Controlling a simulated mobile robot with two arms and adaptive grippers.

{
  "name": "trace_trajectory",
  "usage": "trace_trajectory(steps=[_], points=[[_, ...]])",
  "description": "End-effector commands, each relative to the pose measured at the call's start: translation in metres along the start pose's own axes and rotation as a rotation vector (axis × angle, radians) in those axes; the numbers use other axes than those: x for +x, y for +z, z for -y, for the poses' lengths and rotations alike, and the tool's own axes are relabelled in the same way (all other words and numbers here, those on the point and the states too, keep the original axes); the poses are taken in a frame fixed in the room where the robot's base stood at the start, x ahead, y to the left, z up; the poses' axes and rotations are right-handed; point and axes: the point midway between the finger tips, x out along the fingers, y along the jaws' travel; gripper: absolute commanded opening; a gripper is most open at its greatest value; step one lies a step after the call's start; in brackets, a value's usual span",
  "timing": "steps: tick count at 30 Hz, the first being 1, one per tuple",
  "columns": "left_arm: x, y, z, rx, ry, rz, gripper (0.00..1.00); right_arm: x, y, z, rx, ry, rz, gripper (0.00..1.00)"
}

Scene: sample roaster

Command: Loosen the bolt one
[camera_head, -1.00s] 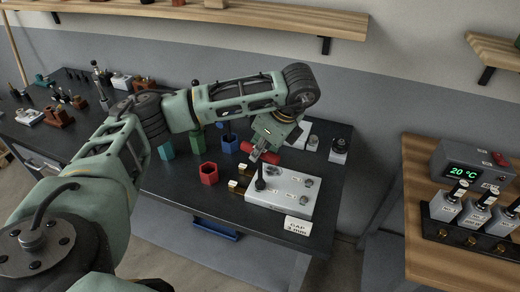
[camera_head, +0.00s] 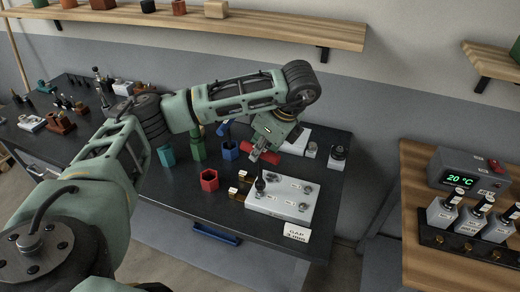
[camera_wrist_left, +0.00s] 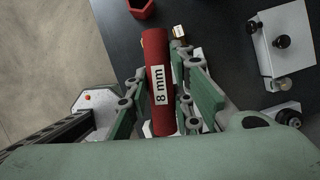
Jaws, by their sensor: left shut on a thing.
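My left gripper (camera_head: 268,150) is shut on a red cylindrical tool (camera_wrist_left: 159,85) labelled "8 mm". The tool also shows in the head view (camera_head: 272,156), held in the air behind the light grey plate (camera_head: 281,201). The plate lies on the dark bench and carries several bolts or knobs; one with a black top (camera_head: 260,185) stands at its left side. The plate also shows at the upper right of the wrist view (camera_wrist_left: 302,48), apart from the tool. I cannot tell which bolt is bolt one. My right gripper is not in view.
A red hexagonal holder (camera_head: 209,180), a blue one (camera_head: 230,150) and a teal one (camera_head: 166,156) stand left of the plate. A white card reading "CAP" (camera_head: 297,232) is at the front edge. A wooden table with a temperature unit (camera_head: 470,172) stands at right.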

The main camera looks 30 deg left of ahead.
Motion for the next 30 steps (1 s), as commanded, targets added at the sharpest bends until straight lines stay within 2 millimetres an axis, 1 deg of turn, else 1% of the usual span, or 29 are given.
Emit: trace_trajectory(steps=[5,15,17,26,30], points=[[-0.005,0.002,0.000,-0.001,-0.001,0.000,0.00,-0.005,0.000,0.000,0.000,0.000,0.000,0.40],[-0.042,0.018,0.000,-0.002,-0.001,0.000,0.00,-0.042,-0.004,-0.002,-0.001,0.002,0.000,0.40],[-0.047,0.020,0.000,-0.001,-0.001,0.000,0.00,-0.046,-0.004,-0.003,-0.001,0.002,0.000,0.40],[-0.046,0.019,0.000,-0.001,-0.001,0.000,0.00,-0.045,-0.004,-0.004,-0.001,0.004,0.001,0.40],[-0.044,0.017,-0.002,0.050,-0.021,0.001,0.00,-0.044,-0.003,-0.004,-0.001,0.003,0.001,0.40]])
